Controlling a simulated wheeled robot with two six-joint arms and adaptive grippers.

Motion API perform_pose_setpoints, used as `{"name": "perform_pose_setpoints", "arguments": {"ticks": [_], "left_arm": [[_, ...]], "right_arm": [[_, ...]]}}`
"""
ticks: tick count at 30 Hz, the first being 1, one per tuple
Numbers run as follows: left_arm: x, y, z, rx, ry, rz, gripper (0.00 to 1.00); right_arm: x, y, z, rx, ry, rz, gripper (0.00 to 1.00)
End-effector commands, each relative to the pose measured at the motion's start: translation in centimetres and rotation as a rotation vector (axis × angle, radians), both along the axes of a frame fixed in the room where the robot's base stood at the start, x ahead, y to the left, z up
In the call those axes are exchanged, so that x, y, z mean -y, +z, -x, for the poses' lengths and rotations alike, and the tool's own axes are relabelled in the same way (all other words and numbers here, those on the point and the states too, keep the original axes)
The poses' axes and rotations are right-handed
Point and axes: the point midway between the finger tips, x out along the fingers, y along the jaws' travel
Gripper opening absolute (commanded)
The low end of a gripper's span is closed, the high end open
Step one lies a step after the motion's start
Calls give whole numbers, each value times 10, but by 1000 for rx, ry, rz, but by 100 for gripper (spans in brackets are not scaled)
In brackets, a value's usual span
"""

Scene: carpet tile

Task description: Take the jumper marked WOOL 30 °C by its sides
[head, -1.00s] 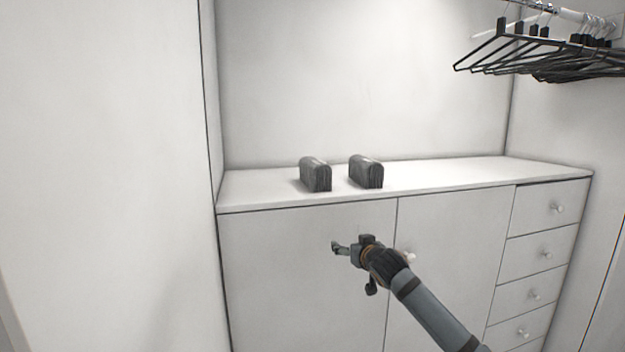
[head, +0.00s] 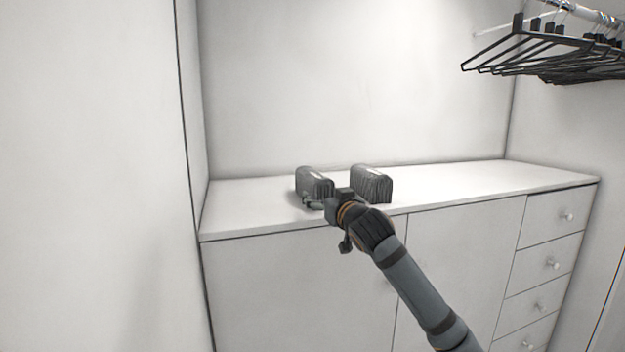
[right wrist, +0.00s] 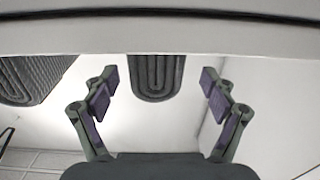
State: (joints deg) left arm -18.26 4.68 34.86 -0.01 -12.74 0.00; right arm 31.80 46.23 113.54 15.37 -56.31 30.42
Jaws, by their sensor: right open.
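Two folded dark grey knitted jumpers stand side by side on the white cabinet top, the left jumper (head: 314,182) and the right jumper (head: 371,184). Each has a small pale patch on top, too small to read, so I cannot tell which is marked WOOL 30 °C. My right gripper (head: 314,203) is open at the front of the left jumper. In the right wrist view, the folded end of that jumper (right wrist: 155,76) lies centred between the spread fingers (right wrist: 160,92), with a gap on both sides. The other jumper (right wrist: 33,78) is at the left there. My left gripper is out of view.
The cabinet top (head: 470,182) is clear to the right of the jumpers. Its front edge runs just below my right gripper. A wall stands close on the left and behind. Black hangers (head: 540,55) hang from a rail at the upper right.

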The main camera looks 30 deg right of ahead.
Motion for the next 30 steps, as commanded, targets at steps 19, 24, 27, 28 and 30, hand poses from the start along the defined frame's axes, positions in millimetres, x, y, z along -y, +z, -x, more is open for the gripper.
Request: {"name": "perform_pose_setpoints", "arguments": {"ticks": [19, 24, 27, 28, 30], "left_arm": [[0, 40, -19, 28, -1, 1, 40], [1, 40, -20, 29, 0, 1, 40], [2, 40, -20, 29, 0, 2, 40], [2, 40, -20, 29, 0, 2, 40], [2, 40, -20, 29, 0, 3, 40]], "right_arm": [[16, -3, -53, 1, 0, 2, 85], [16, -3, -53, 1, 0, 2, 78], [16, -3, -53, 1, 0, 2, 64], [16, -3, -53, 1, 0, 2, 60], [16, -3, -53, 1, 0, 2, 51]]}}
